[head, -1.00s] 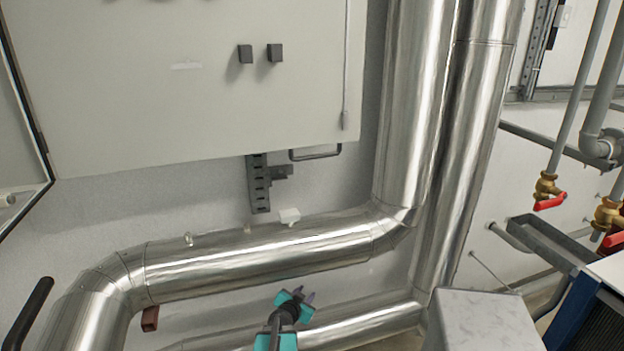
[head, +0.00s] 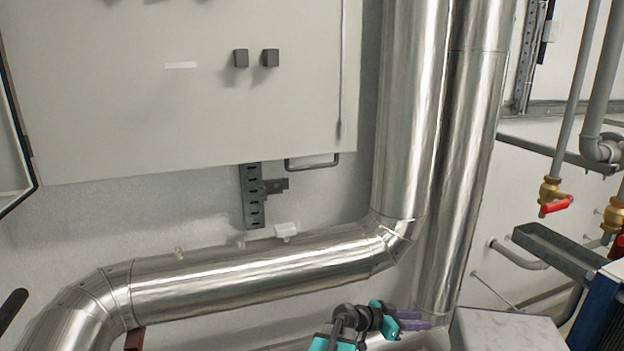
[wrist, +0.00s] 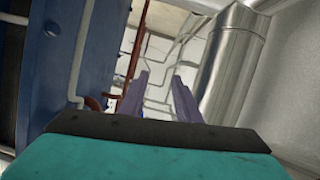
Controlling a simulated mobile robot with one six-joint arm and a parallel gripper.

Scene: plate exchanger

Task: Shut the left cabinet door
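A light grey wall cabinet (head: 120,120) fills the upper left of the head view, with two black knobs on its flat front. At the far left edge a panel with a black edge (head: 14,150) stands at an angle to that front; it looks like the left door swung open, but most of it is out of frame. My gripper (head: 418,320) is low in the head view, below the pipes' bend and well right of that panel, touching nothing visible. In the wrist view its two purple fingers (wrist: 158,90) are apart with nothing between them.
Shiny insulated pipes (head: 260,275) run below the cabinet and rise on its right (head: 405,110). A grey metal box (head: 505,330) stands just right of my gripper. A red-handled valve (head: 555,205) and a blue unit (head: 600,315) are at the right.

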